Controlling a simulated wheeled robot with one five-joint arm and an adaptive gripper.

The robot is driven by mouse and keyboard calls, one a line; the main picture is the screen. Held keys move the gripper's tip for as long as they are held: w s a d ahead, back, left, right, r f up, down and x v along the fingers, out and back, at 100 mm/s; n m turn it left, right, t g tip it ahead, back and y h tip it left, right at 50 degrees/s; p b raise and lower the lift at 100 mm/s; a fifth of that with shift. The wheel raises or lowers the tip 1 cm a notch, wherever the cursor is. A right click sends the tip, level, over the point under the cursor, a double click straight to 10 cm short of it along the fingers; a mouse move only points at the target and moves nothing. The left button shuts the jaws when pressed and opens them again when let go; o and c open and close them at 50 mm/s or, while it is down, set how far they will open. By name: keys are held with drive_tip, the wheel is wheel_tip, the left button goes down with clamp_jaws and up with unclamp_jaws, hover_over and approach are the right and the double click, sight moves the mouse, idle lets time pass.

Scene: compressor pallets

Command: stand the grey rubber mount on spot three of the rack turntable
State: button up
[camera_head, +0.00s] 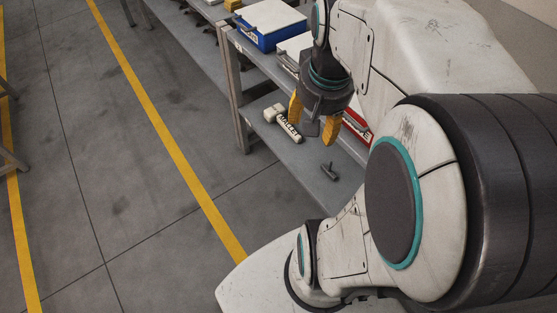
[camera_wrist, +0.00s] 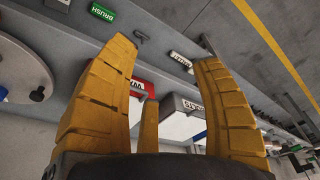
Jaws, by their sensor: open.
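A white round disc (camera_wrist: 22,62), which looks like the turntable, is at the left edge of the wrist view, partly cut off. I cannot tell which piece is the rubber mount.
A blue-and-white box (camera_head: 268,24) sits on the upper shelf. A red box (camera_wrist: 138,88) and a green brush label (camera_wrist: 102,12) show in the wrist view.

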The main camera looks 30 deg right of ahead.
drive_tip(key=s+a+f+n+t+y, duration=0.1)
drive_tip(key=s+a+f+n, duration=0.1)
drive_tip(key=a+n, duration=0.5)
drive_tip(key=shift+s+a, duration=0.75)
drive_tip(key=shift+a, duration=1.4)
